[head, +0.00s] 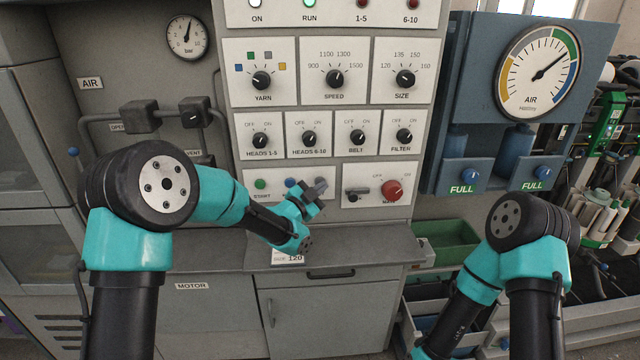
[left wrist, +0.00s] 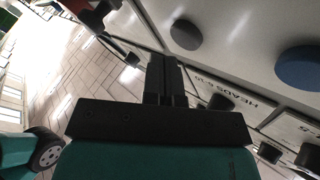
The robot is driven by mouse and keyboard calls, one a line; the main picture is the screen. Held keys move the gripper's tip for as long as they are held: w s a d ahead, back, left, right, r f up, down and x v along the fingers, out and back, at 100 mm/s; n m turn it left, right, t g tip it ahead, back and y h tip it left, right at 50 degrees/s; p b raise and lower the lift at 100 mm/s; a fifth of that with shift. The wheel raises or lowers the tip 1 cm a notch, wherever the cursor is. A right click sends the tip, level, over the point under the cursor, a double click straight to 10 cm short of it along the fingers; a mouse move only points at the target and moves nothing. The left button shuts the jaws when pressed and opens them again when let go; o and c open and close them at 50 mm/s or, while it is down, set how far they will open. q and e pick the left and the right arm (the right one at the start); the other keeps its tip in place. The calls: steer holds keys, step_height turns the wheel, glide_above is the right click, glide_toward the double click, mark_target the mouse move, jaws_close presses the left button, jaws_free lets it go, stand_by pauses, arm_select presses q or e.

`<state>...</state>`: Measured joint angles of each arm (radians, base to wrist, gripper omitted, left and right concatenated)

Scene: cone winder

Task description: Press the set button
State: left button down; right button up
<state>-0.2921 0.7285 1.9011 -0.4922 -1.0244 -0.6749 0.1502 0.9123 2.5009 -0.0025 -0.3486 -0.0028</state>
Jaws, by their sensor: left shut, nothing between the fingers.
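The button panel (head: 248,192) carries a green button (head: 260,184) labelled START, a blue button (head: 291,183) and a grey button partly behind my gripper. The labels under the blue and grey buttons are hidden, so I cannot read which is set. My left gripper (head: 318,188) is shut and empty, in front of the right part of this panel. In the left wrist view its closed fingers (left wrist: 165,75) point toward the grey button (left wrist: 186,34), with the blue button (left wrist: 300,67) to the right. I cannot see contact. My right gripper is out of view.
The red main switch (head: 392,190) is right of the button panel. Rows of knobs, such as the heads 6-10 knob (head: 309,139), sit above. A grey ledge (head: 370,246) juts out below. A green bin (head: 450,240) stands at the lower right.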

arm_select(q)
steer(key=shift+s, duration=0.1)
steer(key=shift+s+d, duration=0.15)
steer(key=shift+s, duration=1.05)
steer(key=shift+s+d, duration=0.1)
steer(key=shift+s, duration=1.1)
